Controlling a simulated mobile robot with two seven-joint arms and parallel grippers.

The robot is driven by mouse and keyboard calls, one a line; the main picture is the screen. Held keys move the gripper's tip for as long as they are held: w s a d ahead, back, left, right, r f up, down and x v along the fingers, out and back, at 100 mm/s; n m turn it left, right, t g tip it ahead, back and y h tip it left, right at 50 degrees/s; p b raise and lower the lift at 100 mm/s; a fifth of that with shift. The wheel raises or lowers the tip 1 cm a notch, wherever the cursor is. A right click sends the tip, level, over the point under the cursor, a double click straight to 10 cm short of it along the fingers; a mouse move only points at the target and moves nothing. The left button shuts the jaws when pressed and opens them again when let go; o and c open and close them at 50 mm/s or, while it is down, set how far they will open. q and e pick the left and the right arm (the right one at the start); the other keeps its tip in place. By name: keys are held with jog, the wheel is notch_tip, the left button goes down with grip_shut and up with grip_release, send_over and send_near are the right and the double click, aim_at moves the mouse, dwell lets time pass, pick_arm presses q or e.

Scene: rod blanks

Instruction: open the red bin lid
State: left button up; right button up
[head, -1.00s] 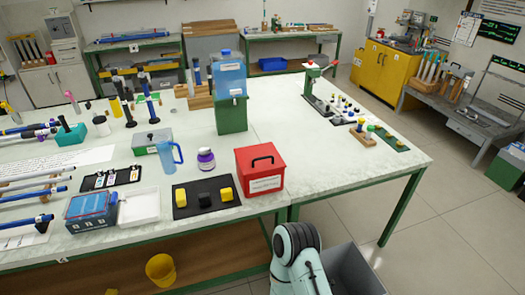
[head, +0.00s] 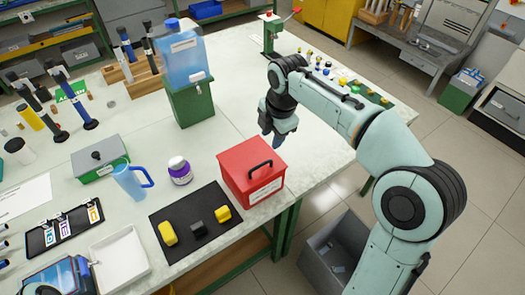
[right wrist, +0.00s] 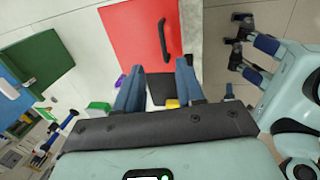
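The red bin (head: 252,180) stands near the table's front edge with its red lid (head: 245,157) closed on top. A black arched handle (head: 261,165) stands on the lid, and a white label is on the front. My right gripper (head: 278,138) is beside the bin's back right corner, above the table. In the right wrist view its blue fingers (right wrist: 158,88) are apart with nothing between them. The red lid (right wrist: 132,32) and the handle (right wrist: 163,40) lie ahead of the fingers there. My left gripper does not show in the head view.
A black mat (head: 184,242) with yellow and dark blocks lies left of the bin. A purple-capped jar (head: 180,171), a blue mug (head: 130,182) and a blue water container on a green stand (head: 192,104) are nearby. A grey floor bin (head: 335,245) stands below the table.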

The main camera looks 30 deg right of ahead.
aim_at(266, 162)
jog(key=f, duration=0.3)
jog(key=w+f, duration=0.1)
jog(key=f, duration=0.3)
jog(key=f+b, duration=0.1)
jog(key=f, duration=0.3)
jog(key=shift+w+a+f, duration=0.1)
jog(key=shift+w+a, duration=0.05)
jog(key=shift+w, duration=0.25)
jog(key=shift+w+f, duration=0.2)
jog(key=shift+f, duration=0.3)
grip_shut()
